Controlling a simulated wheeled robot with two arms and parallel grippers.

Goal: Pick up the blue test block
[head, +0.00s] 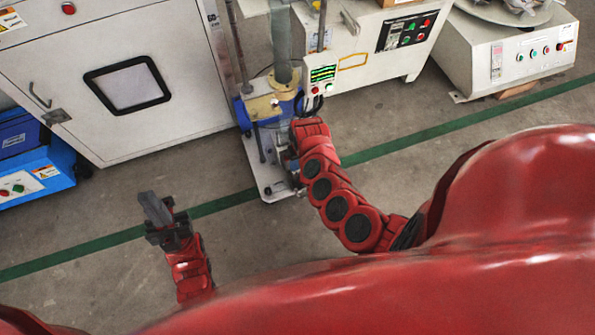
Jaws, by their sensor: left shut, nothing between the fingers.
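My left gripper (152,205) is at the lower left, above the bare floor. Its grey fingers are together, with nothing between them. My right arm reaches in from the right, and its end is beside the testing stand (270,187). The right gripper is mostly hidden there among the stand's parts, so its fingers cannot be made out. A blue part (242,112) shows on the stand, left of my right arm's end. I cannot tell if it is the blue test block or part of the machine. My left gripper is well apart from it, lower and to the left.
A large white cabinet (185,95) with a dark-framed window stands at the upper left. A blue machine (50,172) is at the left edge. White machines with buttons (385,62) stand at the upper right. A green line (115,238) crosses the open grey floor.

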